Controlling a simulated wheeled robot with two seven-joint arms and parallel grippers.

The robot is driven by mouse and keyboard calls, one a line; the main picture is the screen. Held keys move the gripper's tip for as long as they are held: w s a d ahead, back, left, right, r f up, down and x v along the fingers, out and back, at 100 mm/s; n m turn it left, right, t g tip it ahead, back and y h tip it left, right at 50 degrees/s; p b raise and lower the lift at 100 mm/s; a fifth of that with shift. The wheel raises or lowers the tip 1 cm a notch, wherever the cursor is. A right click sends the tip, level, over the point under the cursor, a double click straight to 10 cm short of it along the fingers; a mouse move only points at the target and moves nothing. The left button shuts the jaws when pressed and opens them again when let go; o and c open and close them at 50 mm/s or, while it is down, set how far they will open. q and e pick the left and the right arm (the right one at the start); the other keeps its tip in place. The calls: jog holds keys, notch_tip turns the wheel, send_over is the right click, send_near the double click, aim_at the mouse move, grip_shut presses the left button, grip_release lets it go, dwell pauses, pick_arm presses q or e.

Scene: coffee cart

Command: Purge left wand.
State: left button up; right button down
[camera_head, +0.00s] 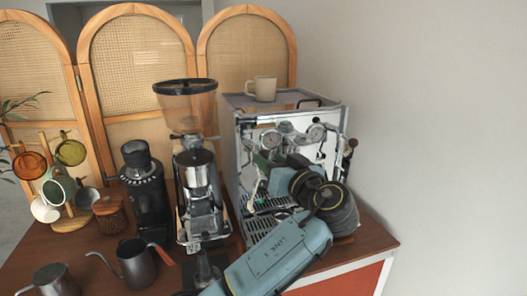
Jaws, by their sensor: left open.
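The chrome espresso machine (240,170) stands at the right of the cart, with gauges and knobs on its front. My left arm comes up from the bottom and bends in front of the machine. My left gripper (262,166) is at the left part of the machine's front, and I see no object held in it. The left wand is hard to make out there among the chrome parts and my gripper, so I cannot tell whether they touch. A dark-handled lever (350,146) shows at the machine's right side. My arm hides much of the lower front. My right gripper is out of view.
A grinder with a tinted hopper (186,100) stands close left of the machine, with a black grinder (144,190) beside it. A gooseneck kettle (136,264), a metal pitcher (52,280) and a mug tree (68,222) are farther left. A beige cup (262,88) stands on the machine.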

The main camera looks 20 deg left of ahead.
aim_at(265, 153)
pick_arm(q)
jog(key=shift+p+x, duration=0.3)
jog(key=shift+x, duration=1.95)
jog(key=shift+c, duration=0.2)
jog(key=c, duration=0.9)
jog(key=shift+r+g+h+p, duration=0.4)
jog(key=shift+g+h+p, duration=0.1)
jog(key=shift+p, duration=0.35)
jog(key=g+h+p, duration=0.1)
jog(key=p, duration=0.1)
jog(key=r+g+h+p, duration=0.1)
jog(key=p, duration=0.1)
jog(key=g+p, duration=0.1)
jog(key=p, duration=0.2)
jog(key=shift+w+a+r+m+h, duration=0.15)
jog(key=shift+w+r+m+h, duration=0.1)
jog(key=shift+r+m+h, duration=0.15)
jog(key=shift+g+h+p, duration=0.3)
jog(key=shift+g+p, duration=0.1)
jog(key=shift+p, duration=0.2)
jog(key=o, duration=0.9)
